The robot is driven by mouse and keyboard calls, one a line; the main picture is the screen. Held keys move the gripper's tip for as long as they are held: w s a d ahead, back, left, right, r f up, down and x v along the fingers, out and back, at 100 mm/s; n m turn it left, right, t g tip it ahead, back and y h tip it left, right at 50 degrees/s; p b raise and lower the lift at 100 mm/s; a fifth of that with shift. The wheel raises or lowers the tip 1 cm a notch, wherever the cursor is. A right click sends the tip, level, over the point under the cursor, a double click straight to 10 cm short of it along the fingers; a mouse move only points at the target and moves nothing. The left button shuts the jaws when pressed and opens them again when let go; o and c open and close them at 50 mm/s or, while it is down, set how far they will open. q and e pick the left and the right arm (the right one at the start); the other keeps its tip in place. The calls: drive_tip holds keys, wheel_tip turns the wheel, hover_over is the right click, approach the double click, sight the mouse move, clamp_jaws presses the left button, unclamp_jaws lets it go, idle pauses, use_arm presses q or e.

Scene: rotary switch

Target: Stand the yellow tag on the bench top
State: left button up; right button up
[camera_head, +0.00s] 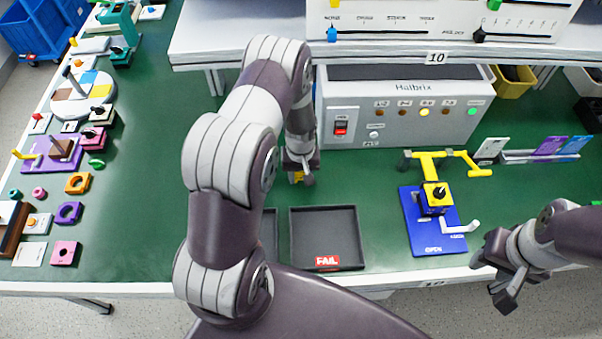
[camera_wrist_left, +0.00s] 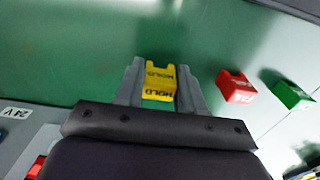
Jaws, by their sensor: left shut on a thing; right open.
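The yellow tag (camera_wrist_left: 160,83), a small folded piece marked HOLD, sits between the two fingers of my left gripper (camera_wrist_left: 158,90), which is shut on it. In the head view only a small bit of the yellow tag (camera_head: 297,178) shows below my left gripper (camera_head: 301,174), in front of the grey Halbrix box. The green bench top (camera_head: 150,215) lies beneath it; I cannot tell whether the tag touches it. My right gripper (camera_head: 497,283) is open and empty at the bench's front right edge.
A black FAIL tray (camera_head: 327,238) stands in front of the left gripper. The Halbrix box (camera_head: 395,107) is just behind. A blue OPEN plate with a yellow valve (camera_head: 436,200) is to the right. Red (camera_wrist_left: 236,86) and green (camera_wrist_left: 290,92) tags stand nearby.

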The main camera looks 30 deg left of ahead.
sight(302, 174)
use_arm(q)
drive_tip(key=shift+a+f, duration=0.1)
drive_tip(key=shift+f, duration=0.4)
drive_tip(key=shift+f, duration=0.15)
drive_tip(key=o, duration=1)
wheel_tip(302, 174, up, 13)
drive_tip(key=b, duration=0.1)
drive_tip(key=s+d+r+m, duration=0.2)
drive_tip(key=s+r, duration=0.1)
drive_tip(key=s, duration=0.1)
drive_tip(key=s+d+r+m+t, duration=0.1)
drive_tip(key=s+d+r+m, duration=0.1)
drive_tip(key=s+d+r, duration=0.1)
drive_tip(key=s+d+r+m, duration=0.2)
drive_tip(key=s+d+r, duration=0.1)
drive_tip(key=s, duration=0.2)
drive_tip(key=shift+s+d+r, duration=0.2)
drive_tip(key=shift+s+r, duration=0.1)
drive_tip(key=shift+s, duration=0.05)
